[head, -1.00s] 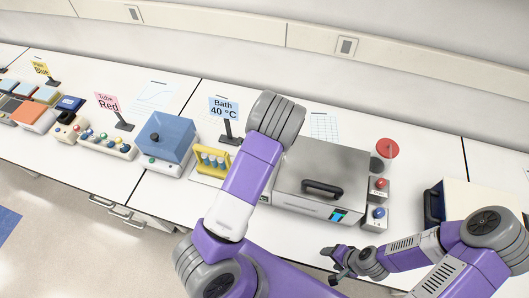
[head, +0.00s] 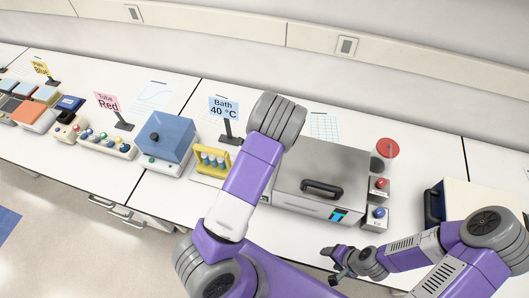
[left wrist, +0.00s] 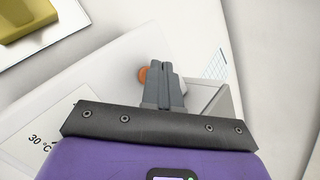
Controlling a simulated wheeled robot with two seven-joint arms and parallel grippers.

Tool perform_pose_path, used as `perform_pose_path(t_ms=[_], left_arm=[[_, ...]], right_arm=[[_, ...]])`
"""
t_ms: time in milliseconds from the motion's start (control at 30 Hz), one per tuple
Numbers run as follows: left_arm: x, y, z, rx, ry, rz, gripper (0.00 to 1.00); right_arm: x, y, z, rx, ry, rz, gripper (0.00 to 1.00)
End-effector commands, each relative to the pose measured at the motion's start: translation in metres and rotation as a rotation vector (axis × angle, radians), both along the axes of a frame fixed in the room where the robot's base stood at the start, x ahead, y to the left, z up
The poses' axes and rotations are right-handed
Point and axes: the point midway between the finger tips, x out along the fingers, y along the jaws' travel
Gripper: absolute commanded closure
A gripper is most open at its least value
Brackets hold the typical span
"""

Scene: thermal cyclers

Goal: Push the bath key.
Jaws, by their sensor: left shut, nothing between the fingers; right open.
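The bath is a metal box with a grey lid (head: 325,165) and a black handle, right of centre in the head view, near the "Bath 40 °C" sign (head: 223,108). My left arm crosses in front of its left side and hides my left gripper there. In the left wrist view my left gripper (left wrist: 163,66) is shut and empty. Just beside its fingertips is a partly covered orange round key (left wrist: 143,75) on a white body; I cannot tell if they touch. A panel (left wrist: 40,135) reads 30 °C. My right gripper (head: 331,264) is open and empty, in front of the bath.
Right of the bath are a red button box (head: 379,187), a blue button box (head: 377,216) and a red disc (head: 391,148). A yellow rack with tubes (head: 211,162) and a blue-lidded device (head: 165,138) stand to the left. Bare counter shows in front.

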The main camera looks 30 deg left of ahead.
Motion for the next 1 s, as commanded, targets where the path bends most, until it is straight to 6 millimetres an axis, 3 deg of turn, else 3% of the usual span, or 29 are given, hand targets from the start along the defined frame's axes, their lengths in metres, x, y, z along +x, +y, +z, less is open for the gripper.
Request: perform_pose_path(t_ms=[167, 1000], left_arm=[[0.0, 0.0, -0.007, 0.001, 0.0, -0.001, 1.0], [0.0, -0.001, 0.003, 0.0, 0.001, -0.001, 1.0]], right_arm=[[0.0, 0.0, -0.006, 0.0, 0.0, 0.0, 0.38], [0.0, 0.0, 0.002, 0.0, 0.0, 0.0, 0.38]])
